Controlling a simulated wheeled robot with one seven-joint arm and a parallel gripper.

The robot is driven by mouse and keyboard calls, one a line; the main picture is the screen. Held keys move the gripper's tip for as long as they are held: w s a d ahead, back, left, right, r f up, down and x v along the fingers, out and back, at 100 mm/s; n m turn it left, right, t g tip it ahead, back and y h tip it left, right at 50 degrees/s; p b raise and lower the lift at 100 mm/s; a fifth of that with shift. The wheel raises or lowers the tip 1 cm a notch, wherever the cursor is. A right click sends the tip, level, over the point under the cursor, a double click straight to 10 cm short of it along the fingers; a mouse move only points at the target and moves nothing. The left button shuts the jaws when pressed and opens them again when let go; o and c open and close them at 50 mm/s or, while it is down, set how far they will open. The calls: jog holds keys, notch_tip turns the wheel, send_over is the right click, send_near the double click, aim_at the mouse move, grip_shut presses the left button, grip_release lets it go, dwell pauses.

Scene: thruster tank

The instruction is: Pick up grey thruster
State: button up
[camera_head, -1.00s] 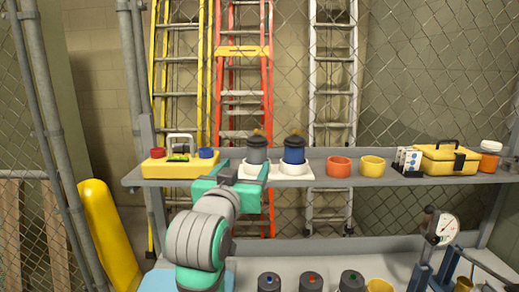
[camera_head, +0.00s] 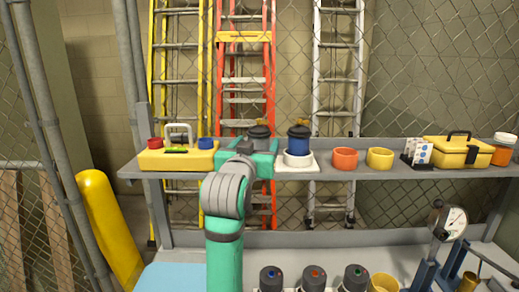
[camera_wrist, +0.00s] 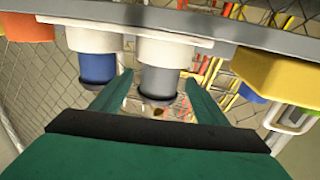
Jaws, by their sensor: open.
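The grey thruster (camera_head: 258,132) stands upright in a white holder on the shelf. In the head view my gripper (camera_head: 250,146) hides its lower part and its holder. The wrist view is upside down and shows the grey thruster (camera_wrist: 160,78) in its white cup. My gripper (camera_wrist: 160,84) is open, with one teal finger on each side of the grey thruster in that view. I cannot tell whether the fingers touch it. The blue thruster (camera_head: 298,141) stands in a white holder just to the right; it also shows in the wrist view (camera_wrist: 97,68).
Left on the shelf (camera_head: 330,181) is a yellow tray (camera_head: 178,160) with red and blue caps. To the right are an orange cup (camera_head: 344,159), a yellow cup (camera_head: 379,159), a card stand and a yellow toolbox (camera_head: 455,152). A mesh fence and ladders stand behind.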

jog(key=shift+w+d, duration=0.15)
jog(key=shift+w, duration=0.55)
jog(key=shift+w+d, duration=0.15)
jog(key=shift+w, duration=0.5)
jog(key=c, duration=1.2)
jog(key=shift+c, duration=0.9)
jog(key=shift+w, duration=0.1)
